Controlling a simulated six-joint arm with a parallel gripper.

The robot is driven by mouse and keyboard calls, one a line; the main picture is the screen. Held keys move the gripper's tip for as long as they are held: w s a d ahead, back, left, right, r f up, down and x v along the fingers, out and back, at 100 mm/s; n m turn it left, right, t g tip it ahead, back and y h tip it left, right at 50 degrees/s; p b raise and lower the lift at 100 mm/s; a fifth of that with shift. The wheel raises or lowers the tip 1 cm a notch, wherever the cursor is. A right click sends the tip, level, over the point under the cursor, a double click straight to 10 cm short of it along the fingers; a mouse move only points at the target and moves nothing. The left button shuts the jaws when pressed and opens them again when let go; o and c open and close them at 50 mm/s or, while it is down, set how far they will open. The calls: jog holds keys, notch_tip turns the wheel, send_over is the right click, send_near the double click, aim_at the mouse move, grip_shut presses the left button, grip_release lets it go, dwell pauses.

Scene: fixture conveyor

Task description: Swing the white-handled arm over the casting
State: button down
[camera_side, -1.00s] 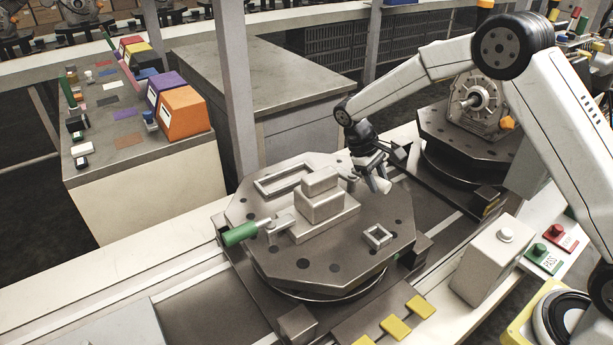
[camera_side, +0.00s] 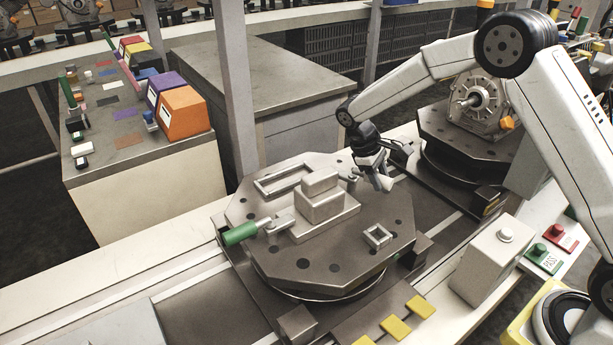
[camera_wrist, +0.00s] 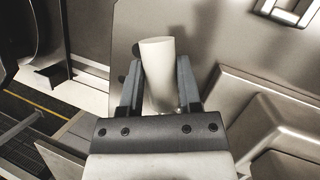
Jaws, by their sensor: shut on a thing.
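The casting (camera_side: 322,207) is a grey stepped block on the octagonal fixture plate (camera_side: 340,268). The white handle (camera_side: 384,183) is at the plate's back right edge, beside the casting and apart from it. My gripper (camera_side: 377,172) is shut on this handle. In the wrist view, the white handle (camera_wrist: 158,75) stands between the two fingers (camera_wrist: 160,95). The metal part of the white-handled arm is mostly hidden by my gripper. A green-handled arm (camera_side: 241,233) sits at the left of the casting, its metal end close to the casting's lower step.
A rectangular frame (camera_side: 283,180) lies behind the casting and a small square one (camera_side: 377,236) in front right. A second fixture with a round-faced casting (camera_side: 480,100) stands at the back right. Yellow pads (camera_side: 395,326) and a grey button box (camera_side: 490,262) are in front.

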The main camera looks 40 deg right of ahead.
jog(key=d+n, duration=0.1)
jog(key=w+n+t, duration=0.1)
jog(key=n, duration=0.1)
jog(key=shift+d+r+h, duration=0.1)
jog(key=shift+d+h, duration=0.3)
jog(key=n, duration=0.1)
jog(key=w+d+n+t, duration=0.1)
jog(key=n, duration=0.2)
jog(key=shift+w+d+t+h, duration=0.25)
jog(key=shift+w+t+h, duration=0.05)
jog(key=shift+t, duration=0.1)
jog(key=w+n, duration=0.1)
jog(key=w+d+n+t, duration=0.1)
jog(key=n, duration=0.1)
jog(key=shift+n+t, duration=0.3)
jog(key=shift+w+d+n+t, duration=0.1)
jog(key=shift+w+n+t, duration=0.3)
jog(key=shift+n, duration=0.45)
jog(key=shift+w+n+t, duration=0.2)
jog(key=shift+w+n, duration=0.4)
jog(key=shift+n, duration=0.25)
jog(key=shift+c, duration=1.6)
grip_release()
jog(key=shift+o, duration=0.2)
